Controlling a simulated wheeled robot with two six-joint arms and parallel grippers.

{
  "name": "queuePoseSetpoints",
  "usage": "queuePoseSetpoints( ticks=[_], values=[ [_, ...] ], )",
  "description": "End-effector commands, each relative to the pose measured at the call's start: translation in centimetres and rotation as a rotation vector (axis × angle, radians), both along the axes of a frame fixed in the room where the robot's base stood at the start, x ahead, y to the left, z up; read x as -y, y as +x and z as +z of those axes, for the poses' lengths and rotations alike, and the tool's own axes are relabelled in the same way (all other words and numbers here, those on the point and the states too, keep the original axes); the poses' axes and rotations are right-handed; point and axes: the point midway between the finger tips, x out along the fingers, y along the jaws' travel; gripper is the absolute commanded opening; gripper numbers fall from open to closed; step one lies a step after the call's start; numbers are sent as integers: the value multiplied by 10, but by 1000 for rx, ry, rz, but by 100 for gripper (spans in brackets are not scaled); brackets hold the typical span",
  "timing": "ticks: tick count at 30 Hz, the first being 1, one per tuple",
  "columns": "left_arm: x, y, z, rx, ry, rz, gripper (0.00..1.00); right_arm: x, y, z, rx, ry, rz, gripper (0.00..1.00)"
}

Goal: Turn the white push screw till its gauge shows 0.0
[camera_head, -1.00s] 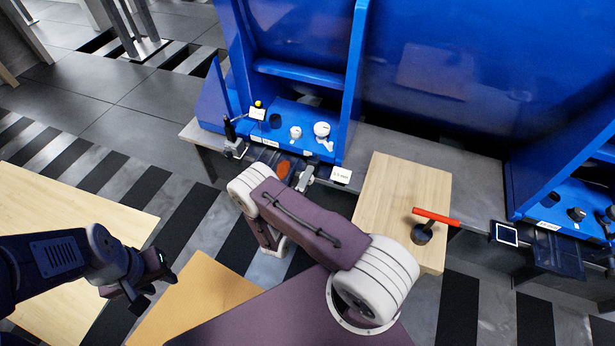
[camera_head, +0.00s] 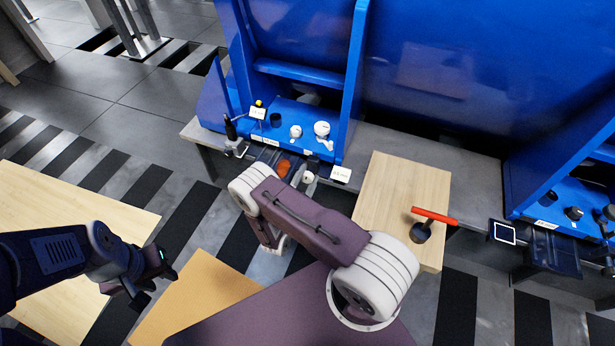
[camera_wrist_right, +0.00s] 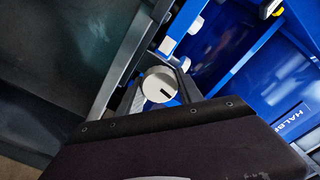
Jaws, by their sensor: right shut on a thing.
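The white push screw (camera_wrist_right: 160,84) shows in the right wrist view as a round white knob with a dark slot in its face. My right gripper (camera_wrist_right: 160,92) is shut on it, one finger on each side. In the head view the knob (camera_head: 308,178) is small, beside my right wrist at the front of the blue fixture. A small white gauge display (camera_head: 341,174) sits just right of it; its reading is too small to make out. My left gripper (camera_head: 158,283) is empty, with its fingers apart, low at the left, away from the fixture.
The blue fixture (camera_head: 352,80) rises behind the grey bench, with white and black round parts on its shelf. A second blue fixture (camera_head: 560,215) stands at far right.

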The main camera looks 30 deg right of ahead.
Motion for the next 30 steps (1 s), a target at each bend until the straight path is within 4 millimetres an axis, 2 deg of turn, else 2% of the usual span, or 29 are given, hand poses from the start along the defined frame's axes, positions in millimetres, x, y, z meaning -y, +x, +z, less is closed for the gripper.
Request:
queuePoseSetpoints(
  ticks=[10, 27, 28, 30],
  values=[
    [0, 0, 0, 0, 0, 0, 36, 0, 0, -1, -109, -89, 0, 2],
    [0, 0, 0, 0, 0, 0, 36, 0, 0, -1, -130, -108, 0, 2],
    [0, 0, 0, 0, 0, 0, 36, 0, 0, -1, -130, -108, 0, 46],
    [0, 0, 0, 0, 0, 0, 36, 0, 0, -1, -130, -108, 0, 65]
  ],
)
